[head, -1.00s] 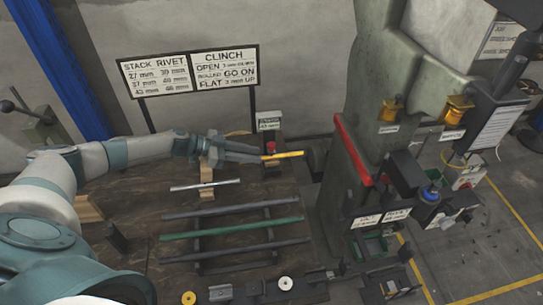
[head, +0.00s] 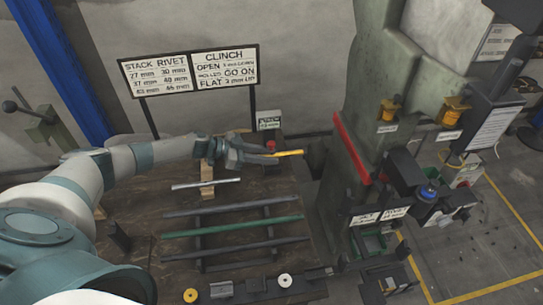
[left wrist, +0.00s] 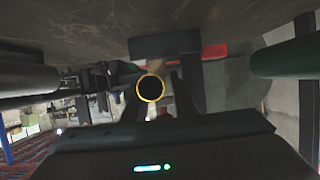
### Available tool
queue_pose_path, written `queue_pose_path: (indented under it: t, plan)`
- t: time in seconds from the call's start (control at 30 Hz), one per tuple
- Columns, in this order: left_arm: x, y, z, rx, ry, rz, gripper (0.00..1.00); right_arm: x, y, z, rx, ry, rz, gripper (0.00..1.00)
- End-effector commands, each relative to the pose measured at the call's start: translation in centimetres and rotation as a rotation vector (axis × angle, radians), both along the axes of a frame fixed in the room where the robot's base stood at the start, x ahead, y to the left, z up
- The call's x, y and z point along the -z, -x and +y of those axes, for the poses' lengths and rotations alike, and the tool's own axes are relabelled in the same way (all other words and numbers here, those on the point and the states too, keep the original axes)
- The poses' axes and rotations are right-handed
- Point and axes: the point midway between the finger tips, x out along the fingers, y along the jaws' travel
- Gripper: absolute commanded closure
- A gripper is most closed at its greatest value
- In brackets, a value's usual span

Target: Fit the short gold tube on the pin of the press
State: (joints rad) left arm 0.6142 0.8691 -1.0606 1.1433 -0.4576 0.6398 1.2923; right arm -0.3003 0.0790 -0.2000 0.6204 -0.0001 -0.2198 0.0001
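My left gripper (head: 268,157) is shut on the short gold tube (head: 290,153). It holds the tube roughly level above the table's far right corner, left of the press (head: 365,100). In the left wrist view the tube shows end-on as a gold ring (left wrist: 150,101) between the dark fingers. The press is a tall grey-green column with a red edge. The tube is apart from the press. I cannot make out the pin. My right gripper is not in view.
Small fixtures (head: 250,288) line the front edge. Signs (head: 190,75) stand behind. A black box (head: 405,172) juts from the press.

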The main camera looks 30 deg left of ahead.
Motion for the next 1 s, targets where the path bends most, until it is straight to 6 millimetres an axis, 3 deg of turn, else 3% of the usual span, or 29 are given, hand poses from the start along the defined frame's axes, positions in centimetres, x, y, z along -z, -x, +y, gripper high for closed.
queue_pose_path:
  t: [0.2,0.67,0.8,1.0]
  plan:
    - [0.60,-0.88,-1.21,0.000,-0.001,0.000,0.75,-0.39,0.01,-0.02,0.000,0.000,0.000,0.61]
    - [0.66,-0.90,-1.22,0.000,-0.001,0.001,0.75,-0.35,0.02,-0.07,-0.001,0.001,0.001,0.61]
    - [0.65,-0.89,-1.21,0.000,-0.001,0.001,1.00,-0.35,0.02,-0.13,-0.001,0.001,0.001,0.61]
    - [0.62,-0.91,-1.22,0.000,0.000,0.000,1.00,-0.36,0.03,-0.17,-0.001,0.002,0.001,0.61]
